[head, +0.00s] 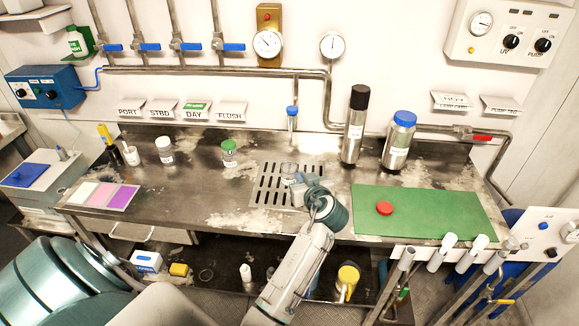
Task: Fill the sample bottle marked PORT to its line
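A small clear uncapped sample bottle (288,168) is at the slotted drain grate (262,194), roughly below the spout with the blue tap handle (292,110). My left gripper (293,180) is at this bottle and appears shut on it; the wrist partly hides it. Its label and water level cannot be read. A red cap (384,208) lies on the green mat (430,212). A white-capped bottle (165,151) and a green-capped bottle (229,153) stand left on the bench. The PORT sign (129,112) is on the back wall. My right gripper is not in view.
Two steel flasks, one black-topped (354,125) and one blue-topped (398,140), stand at the back right. Several blue-handled valves (150,47) line the wall. Coloured cards (104,195) lie at the left bench edge.

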